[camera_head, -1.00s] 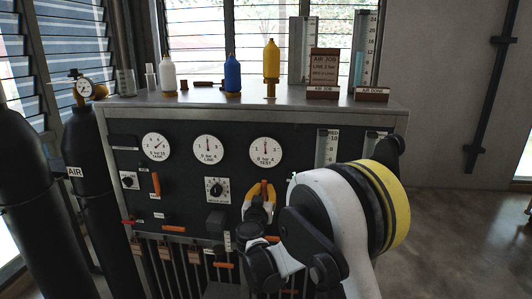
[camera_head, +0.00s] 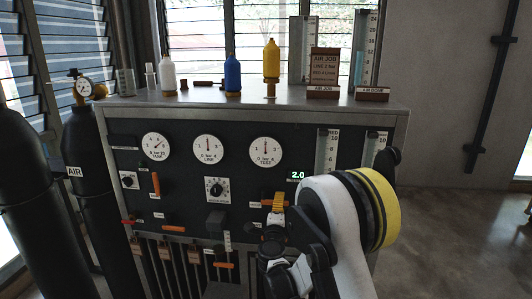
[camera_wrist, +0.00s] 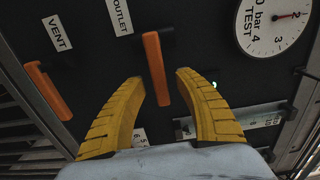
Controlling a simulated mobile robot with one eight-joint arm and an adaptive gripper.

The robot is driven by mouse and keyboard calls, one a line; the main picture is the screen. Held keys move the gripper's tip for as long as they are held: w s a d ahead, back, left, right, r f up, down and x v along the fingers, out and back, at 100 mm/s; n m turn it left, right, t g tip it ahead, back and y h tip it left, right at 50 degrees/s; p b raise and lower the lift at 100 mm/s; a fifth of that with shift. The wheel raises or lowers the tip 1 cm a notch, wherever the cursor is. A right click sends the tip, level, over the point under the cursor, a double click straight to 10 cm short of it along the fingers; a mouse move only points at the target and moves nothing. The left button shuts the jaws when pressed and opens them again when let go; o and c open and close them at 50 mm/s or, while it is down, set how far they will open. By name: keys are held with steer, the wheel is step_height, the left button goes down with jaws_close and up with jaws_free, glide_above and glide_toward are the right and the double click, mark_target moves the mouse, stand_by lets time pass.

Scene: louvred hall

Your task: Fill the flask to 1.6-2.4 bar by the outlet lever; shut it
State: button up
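The orange outlet lever (camera_head: 266,203) lies level on the dark panel, under the TEST gauge (camera_head: 265,151). In the wrist view the outlet lever (camera_wrist: 155,70) stands between the two yellow fingers of my gripper (camera_wrist: 159,76), with a gap at each side; the gripper is open. My gripper (camera_head: 277,204) partly covers the lever in the head view. The TEST gauge needle is near 2, and a green readout (camera_head: 298,175) shows 2.0. A yellow flask (camera_head: 271,61) stands upright on a fitting on the panel top; I take it for the task's flask.
A white bottle (camera_head: 167,74) and a blue bottle (camera_head: 232,75) stand left of the yellow flask. The orange vent lever (camera_wrist: 48,92) is beside the outlet lever. Signs (camera_head: 323,75) and clear tubes stand at the right. Black cylinders (camera_head: 85,165) stand left of the panel.

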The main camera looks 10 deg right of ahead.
steer(key=shift+s, duration=0.1)
steer(key=v, duration=0.7)
steer(key=shift+r, duration=0.1)
step_height(320, 180, up, 10)
stand_by(0.7)
